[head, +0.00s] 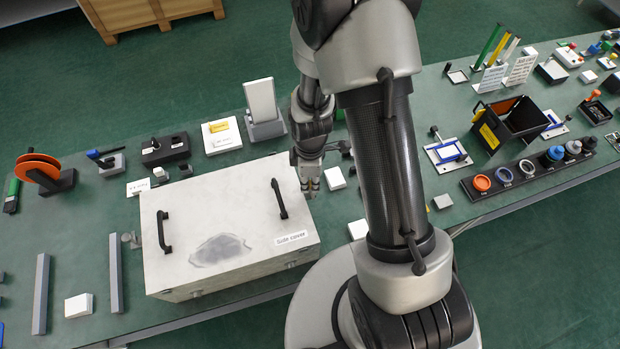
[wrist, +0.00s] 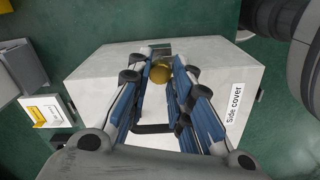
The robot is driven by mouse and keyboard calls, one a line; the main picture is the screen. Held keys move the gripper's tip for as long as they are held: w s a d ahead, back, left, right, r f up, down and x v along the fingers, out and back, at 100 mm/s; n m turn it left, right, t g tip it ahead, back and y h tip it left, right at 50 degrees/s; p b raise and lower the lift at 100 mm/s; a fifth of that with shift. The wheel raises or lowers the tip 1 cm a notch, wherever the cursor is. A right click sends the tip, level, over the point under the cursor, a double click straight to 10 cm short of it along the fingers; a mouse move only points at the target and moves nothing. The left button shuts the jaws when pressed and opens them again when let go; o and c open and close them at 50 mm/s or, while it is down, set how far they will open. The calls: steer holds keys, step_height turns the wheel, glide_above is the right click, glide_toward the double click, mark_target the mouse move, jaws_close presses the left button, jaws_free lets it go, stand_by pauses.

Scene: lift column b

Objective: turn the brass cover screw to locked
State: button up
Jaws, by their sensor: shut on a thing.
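The brass cover screw (wrist: 160,72) shows as a round gold knob between my fingertips in the wrist view. My gripper (wrist: 160,78) is shut on it, with one blue-padded finger on each side. The screw's slot or lock marks cannot be made out. The pale box labelled "Side cover" (wrist: 222,84) lies behind the fingers; it also stands on the bench in the head view (head: 190,200). In the head view my gripper (head: 309,186) is at the box's right side, where the screw is too small or hidden to tell.
The box top has two black handles (head: 164,232) and a grey smudge (head: 220,249). A small white block (head: 335,178) stands just right of my gripper. A grey stand with a white plate (head: 262,108) is behind the box. A row of coloured knobs (head: 520,171) lies farther right.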

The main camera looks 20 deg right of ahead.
jaws_close()
steer(key=shift+m, duration=0.4)
steer(key=m+b, duration=0.1)
steer(key=m, duration=0.2)
steer(key=shift+m, duration=0.4)
steer(key=m+b, duration=0.1)
steer(key=m, duration=0.3)
steer(key=m+b, duration=0.1)
steer(key=m, duration=0.4)
steer(key=m+b, duration=0.1)
steer(key=m, duration=0.3)
steer(key=shift+m, duration=0.3)
